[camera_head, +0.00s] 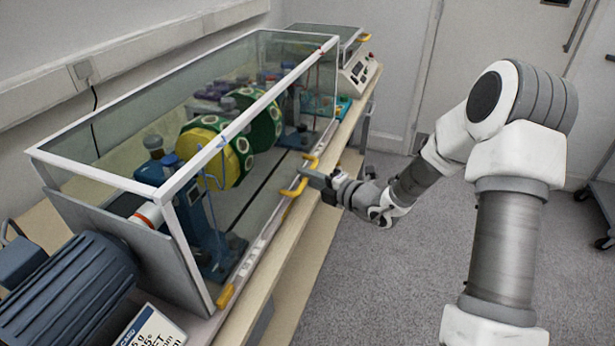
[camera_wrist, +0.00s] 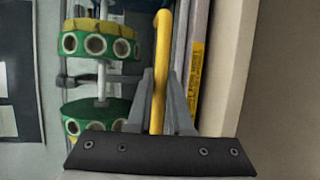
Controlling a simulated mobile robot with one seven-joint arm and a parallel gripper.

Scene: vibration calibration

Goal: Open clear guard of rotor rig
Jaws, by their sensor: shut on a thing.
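The clear guard (camera_head: 105,178) of the rotor rig is a long box of clear panels with a white frame. It sits down over the rotor, which has green and yellow discs (camera_head: 205,155). A yellow handle (camera_head: 297,188) is on the guard's lower front edge, on the side facing my arm. My gripper (camera_head: 310,175) is at this handle. In the wrist view the handle (camera_wrist: 161,60) runs between my two grey fingers (camera_wrist: 162,105), which are shut on it. The green discs (camera_wrist: 98,45) show to the left of the fingers. The exact finger contact is partly hidden.
A blue-grey motor (camera_head: 70,290) stands at the near left end, with a printed card (camera_head: 152,328) beside it. A control box with buttons (camera_head: 357,75) is at the far end of the bench. The grey floor (camera_head: 375,275) right of the bench is clear. A wheeled cart (camera_head: 605,200) is at far right.

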